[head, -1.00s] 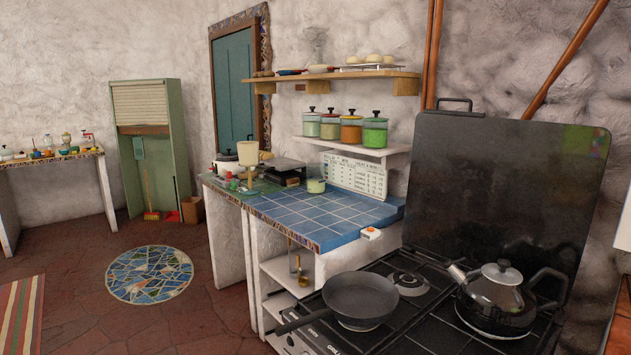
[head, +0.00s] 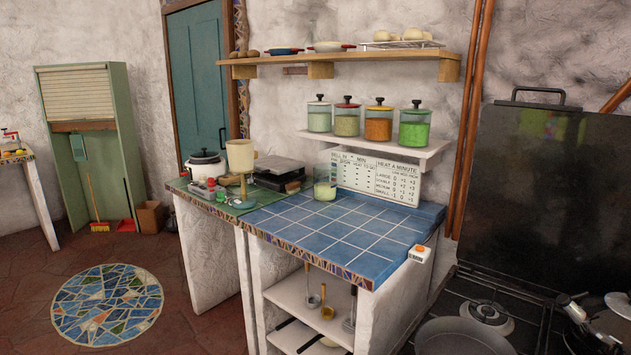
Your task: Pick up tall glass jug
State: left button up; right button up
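A clear glass vessel (head: 325,187) with pale contents in its lower part stands upright at the back of the blue tiled counter (head: 352,236), against the wall chart. It looks like the tall glass jug, though it is small and its handle cannot be made out. Neither of my grippers shows in the head view.
The counter's front and middle are clear, with a small white device (head: 420,253) at its right edge. A scale (head: 280,170), a beige cylinder (head: 240,155) and a white pot (head: 206,166) stand left. Lidded jars (head: 379,124) fill the shelf above. The stove (head: 482,312) holds pans at right.

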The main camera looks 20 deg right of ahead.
aim_at(325, 175)
jog(key=i+j+z, duration=0.15)
jog(key=i+j, duration=0.55)
jog(key=i+j+z, duration=0.15)
jog(key=i+j, duration=0.55)
